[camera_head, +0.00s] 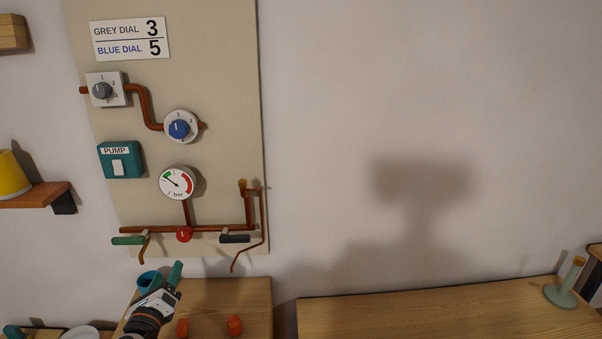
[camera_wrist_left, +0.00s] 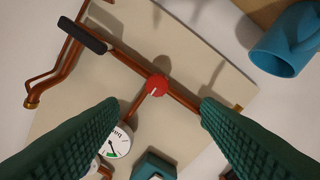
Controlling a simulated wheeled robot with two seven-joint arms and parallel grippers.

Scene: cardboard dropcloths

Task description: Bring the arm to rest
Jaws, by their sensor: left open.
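My left gripper (camera_head: 170,283) is at the lower left of the head view, in front of the foot of the beige panel (camera_head: 220,90). Its green, ribbed fingers stand wide apart with nothing between them in the left wrist view (camera_wrist_left: 160,106). A red round knob (camera_head: 184,234) on the panel's lower copper pipe lies beyond the fingertips, apart from them; it also shows in the left wrist view (camera_wrist_left: 157,86). The panel carries a grey dial (camera_head: 102,91), a blue dial (camera_head: 179,129), a pump switch box (camera_head: 120,160) and a gauge (camera_head: 177,183). My right gripper is out of view.
A blue mug (camera_head: 147,279) stands close beside my left gripper. Two orange-red objects (camera_head: 182,328) (camera_head: 234,324) are on the wooden top (camera_head: 250,295). A yellow object (camera_head: 12,174) sits on a shelf at left. The right wooden top (camera_head: 430,312) is mostly bare, with a green stand (camera_head: 562,295).

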